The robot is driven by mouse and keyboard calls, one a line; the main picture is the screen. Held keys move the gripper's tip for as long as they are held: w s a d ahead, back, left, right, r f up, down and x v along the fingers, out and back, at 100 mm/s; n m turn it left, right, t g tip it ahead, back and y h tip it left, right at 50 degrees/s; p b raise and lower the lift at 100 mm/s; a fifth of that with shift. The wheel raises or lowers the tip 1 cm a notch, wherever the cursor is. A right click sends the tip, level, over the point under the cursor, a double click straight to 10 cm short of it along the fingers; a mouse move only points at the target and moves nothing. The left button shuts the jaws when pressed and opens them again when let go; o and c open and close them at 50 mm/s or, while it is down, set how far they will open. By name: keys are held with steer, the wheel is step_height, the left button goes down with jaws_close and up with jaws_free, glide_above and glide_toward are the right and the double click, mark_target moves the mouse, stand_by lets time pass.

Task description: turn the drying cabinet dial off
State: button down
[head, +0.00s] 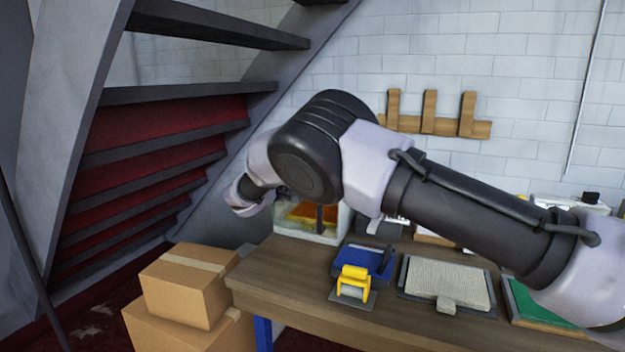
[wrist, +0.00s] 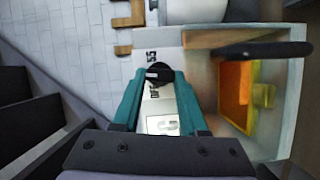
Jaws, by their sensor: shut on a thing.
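The drying cabinet (head: 300,235) is a pale box at the back left of the bench, partly hidden by my arm in the head view. In the wrist view its pale front (wrist: 200,58) has a window with an orange glow (wrist: 236,92) and a dark bar-like handle (wrist: 262,49). The black dial (wrist: 158,73) with a white mark sits on the panel, with printed lettering beside it, partly covered. My gripper (wrist: 157,76) has teal fingers on both sides of the dial and is shut on it. My arm hides the dial and fingertips in the head view.
A blue tray (head: 350,262), a yellow-handled tool (head: 354,280) and a grey woven piece (head: 446,280) lie on the wooden bench (head: 390,325). Cardboard boxes (head: 190,285) stand left of it, below the stairs (head: 150,160). A wooden rack (head: 430,125) hangs on the wall.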

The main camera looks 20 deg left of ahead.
steer(key=shift+d+f+n+t+y, duration=0.15)
steer(key=shift+n+t+y, duration=0.6)
steer(key=shift+n, duration=2.25)
steer(key=shift+d+f+n+t+y, duration=0.1)
steer(key=shift+f+n+t+y, duration=0.15)
steer(key=shift+n+t, duration=1.9)
steer(key=shift+d+f+n+t+y, duration=0.1)
steer(key=shift+f+n+y, duration=0.25)
steer(key=shift+n, duration=3.5)
steer(key=shift+r+n+y, duration=0.1)
steer(key=shift+n+y, duration=0.15)
steer(key=shift+n, duration=0.05)
steer(key=shift+c, duration=2.2)
jaws_free()
steer(key=shift+s, duration=0.1)
